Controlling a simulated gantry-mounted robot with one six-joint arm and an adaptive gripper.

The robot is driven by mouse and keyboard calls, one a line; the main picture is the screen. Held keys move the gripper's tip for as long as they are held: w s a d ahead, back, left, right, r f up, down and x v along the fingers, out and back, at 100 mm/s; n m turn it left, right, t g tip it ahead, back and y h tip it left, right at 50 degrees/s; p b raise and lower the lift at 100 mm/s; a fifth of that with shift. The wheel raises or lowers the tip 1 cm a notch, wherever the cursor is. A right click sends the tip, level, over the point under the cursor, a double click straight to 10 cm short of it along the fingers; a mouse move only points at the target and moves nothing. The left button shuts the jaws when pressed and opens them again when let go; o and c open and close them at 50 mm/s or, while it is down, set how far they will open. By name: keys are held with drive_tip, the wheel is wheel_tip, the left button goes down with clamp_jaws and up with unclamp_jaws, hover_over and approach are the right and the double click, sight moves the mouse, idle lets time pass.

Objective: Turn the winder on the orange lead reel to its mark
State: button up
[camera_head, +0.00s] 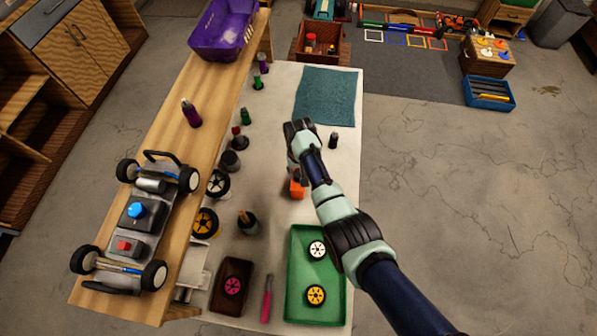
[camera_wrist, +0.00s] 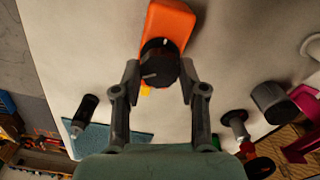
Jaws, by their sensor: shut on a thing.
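The orange lead reel (camera_head: 297,190) stands on the white table top, partly hidden by my arm in the head view. In the wrist view the orange reel (camera_wrist: 170,22) is at the top centre, with its round black winder (camera_wrist: 159,63) facing me. A light line shows on the winder, and a small yellow-orange bit (camera_wrist: 146,91) shows below it; I cannot tell whether the two line up. My gripper (camera_wrist: 158,75) has one finger on each side of the winder and is shut on it. In the head view my gripper hides the winder.
A small black bottle-like item (camera_head: 333,140) stands right of my gripper, near a teal cloth (camera_head: 325,95). A green tray (camera_head: 290,285) with wheels lies nearer the front. Several dark items stand to the left, beside a wooden bench (camera_head: 160,130) holding a car chassis (camera_head: 130,240).

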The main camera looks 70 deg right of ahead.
drive_tip(key=shift+c, duration=0.2)
drive_tip(key=shift+n, duration=1)
drive_tip(key=shift+n+p, duration=0.3)
drive_tip(key=shift+n, duration=0.5)
drive_tip(key=n, duration=0.3)
drive_tip(key=n, duration=0.3)
drive_tip(key=shift+n+p, duration=0.4)
